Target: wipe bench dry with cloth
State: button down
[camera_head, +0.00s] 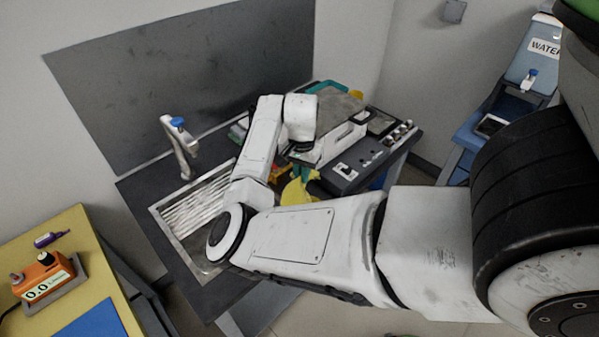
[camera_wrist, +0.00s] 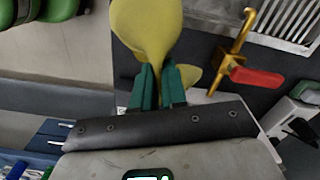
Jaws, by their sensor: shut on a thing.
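My gripper (camera_wrist: 160,88) has green fingers, shut on a yellow cloth (camera_wrist: 148,30) in the wrist view. The cloth bulges out beyond the fingertips and a fold shows to their right. In the head view the yellow cloth (camera_head: 299,190) shows beside the bench's right part, partly behind my arm; my fingers are mostly hidden there. The dark bench (camera_head: 150,188) holds a sink with a ribbed metal drainer (camera_head: 197,205). Part of the bench top (camera_wrist: 205,50) lies behind the cloth in the wrist view. I cannot tell whether the cloth touches it, and no water is distinguishable.
A tap with a blue knob (camera_head: 180,145) stands behind the sink. A brass fitting with a red handle (camera_wrist: 257,78) is close right of my fingers. A machine with a control panel (camera_head: 362,160) adjoins the bench. A yellow table (camera_head: 85,250) stands at left.

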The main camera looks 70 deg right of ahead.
jog(key=shift+f+b, duration=2.45)
jog(key=shift+f, duration=2.1)
jog(key=shift+c, duration=1.4)
grip_release()
jog(key=shift+f, duration=0.15)
jog(key=shift+f+b, duration=0.45)
jog(key=shift+f, duration=0.3)
jog(key=shift+c, duration=0.7)
jog(key=c, duration=1.4)
